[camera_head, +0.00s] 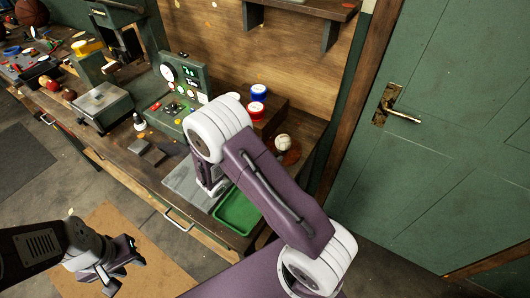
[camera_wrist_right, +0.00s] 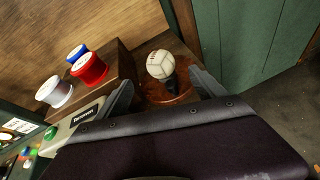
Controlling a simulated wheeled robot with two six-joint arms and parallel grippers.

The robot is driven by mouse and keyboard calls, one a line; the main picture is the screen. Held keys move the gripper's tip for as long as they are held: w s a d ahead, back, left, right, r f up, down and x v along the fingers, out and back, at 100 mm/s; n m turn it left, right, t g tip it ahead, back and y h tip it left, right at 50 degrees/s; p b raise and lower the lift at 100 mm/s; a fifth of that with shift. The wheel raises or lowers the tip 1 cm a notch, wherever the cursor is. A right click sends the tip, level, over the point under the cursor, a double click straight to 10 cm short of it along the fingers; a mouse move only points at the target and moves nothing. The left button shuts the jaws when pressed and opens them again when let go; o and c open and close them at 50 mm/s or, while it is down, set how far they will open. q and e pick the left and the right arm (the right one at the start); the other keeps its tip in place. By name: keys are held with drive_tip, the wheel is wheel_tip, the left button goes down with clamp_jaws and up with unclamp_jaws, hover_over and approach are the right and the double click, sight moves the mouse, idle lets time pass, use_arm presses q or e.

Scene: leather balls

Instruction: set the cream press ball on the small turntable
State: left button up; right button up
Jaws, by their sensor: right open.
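A cream ball with dark stitching (camera_head: 283,142) is at the right end of the bench. In the right wrist view the cream ball (camera_wrist_right: 160,64) sits over a short dark support, above a round reddish-brown disc (camera_wrist_right: 168,93) that looks like the small turntable. The disc also shows in the head view (camera_head: 291,157). My right gripper (camera_wrist_right: 163,92) is open, its fingers apart on either side of the disc, with the ball beyond them and nothing held. My right arm hides this gripper in the head view. My left gripper (camera_head: 122,270) is open and empty, low in front of the bench.
Thread spools, red (camera_wrist_right: 89,67), blue (camera_wrist_right: 77,52) and white (camera_wrist_right: 54,91), stand on a wooden block left of the disc. A green tray (camera_head: 238,212) lies at the bench front. A control box (camera_head: 184,80) stands behind. A green door (camera_head: 440,120) is at right.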

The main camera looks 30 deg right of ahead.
drive_tip(key=s+a+m+g+y, duration=0.4)
drive_tip(key=s+m+g+y, duration=0.3)
drive_tip(key=s+m, duration=0.7)
drive_tip(key=s+a+r+m+t+y, duration=0.1)
drive_tip(key=a+m+t+y, duration=0.2)
drive_tip(key=a+m+y, duration=0.2)
drive_tip(key=a+m, duration=0.1)
drive_tip(key=a, duration=0.2)
drive_tip(key=shift+r+y, duration=0.25)
drive_tip(key=shift+y, duration=0.15)
drive_tip(key=shift+s, duration=0.1)
